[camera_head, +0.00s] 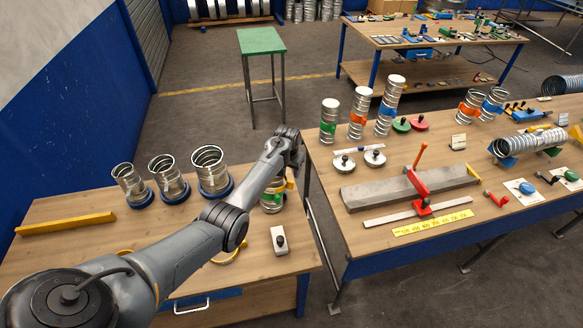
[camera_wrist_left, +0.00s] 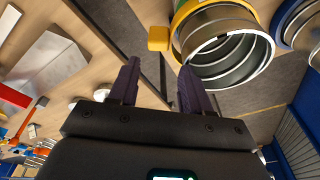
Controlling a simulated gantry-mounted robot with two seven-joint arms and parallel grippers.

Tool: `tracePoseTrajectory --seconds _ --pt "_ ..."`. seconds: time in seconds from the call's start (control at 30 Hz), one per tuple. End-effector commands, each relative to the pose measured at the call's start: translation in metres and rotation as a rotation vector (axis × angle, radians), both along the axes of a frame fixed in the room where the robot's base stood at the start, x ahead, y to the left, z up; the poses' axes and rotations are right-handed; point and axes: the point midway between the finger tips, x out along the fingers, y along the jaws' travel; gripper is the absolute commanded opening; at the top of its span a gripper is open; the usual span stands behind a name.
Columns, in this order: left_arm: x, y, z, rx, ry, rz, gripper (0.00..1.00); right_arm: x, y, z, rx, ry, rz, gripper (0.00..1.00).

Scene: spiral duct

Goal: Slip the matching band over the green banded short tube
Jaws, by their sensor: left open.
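A short metal spiral tube with a green band (camera_head: 272,197) stands at the right of the left table, partly hidden behind my left arm. In the left wrist view its open end (camera_wrist_left: 228,45) shows, with a yellow band (camera_wrist_left: 183,18) along its outer side and a yellow tab (camera_wrist_left: 158,38) on it. How far down the tube the band sits cannot be told. My left gripper (camera_head: 291,160) is above and beside this tube; its two fingers (camera_wrist_left: 160,66) are apart with nothing between them, close to the tab. My right gripper is out of view.
Several open tubes in blue bases (camera_head: 213,172) stand left of my arm. A yellow ring (camera_head: 228,258) and a grey block (camera_head: 279,240) lie on the left table. The right table holds a capped green-banded tube (camera_head: 329,121), a red clamp (camera_head: 419,182) and a grey bar (camera_head: 380,189).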

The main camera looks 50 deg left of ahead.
Motion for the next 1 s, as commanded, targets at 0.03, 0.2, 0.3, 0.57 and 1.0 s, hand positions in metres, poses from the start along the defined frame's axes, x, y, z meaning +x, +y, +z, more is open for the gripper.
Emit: tracePoseTrajectory --seconds 0.03,0.2,0.3,0.57,1.0 --pt "-0.022 -0.003 -0.039 -0.018 0.061 0.007 0.68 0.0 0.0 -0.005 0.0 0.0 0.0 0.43" --pt "-0.022 -0.004 -0.039 -0.02 0.062 0.009 0.68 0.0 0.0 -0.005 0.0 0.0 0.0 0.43" --pt "-0.022 -0.004 -0.039 -0.021 0.063 0.009 0.68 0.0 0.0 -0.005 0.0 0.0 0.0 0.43" --pt "-0.022 -0.005 -0.03 -0.021 0.061 0.009 0.68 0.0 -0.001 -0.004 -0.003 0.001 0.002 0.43" --pt "-0.012 -0.006 0.053 -0.005 0.018 0.006 0.68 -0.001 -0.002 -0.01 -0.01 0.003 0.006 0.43"
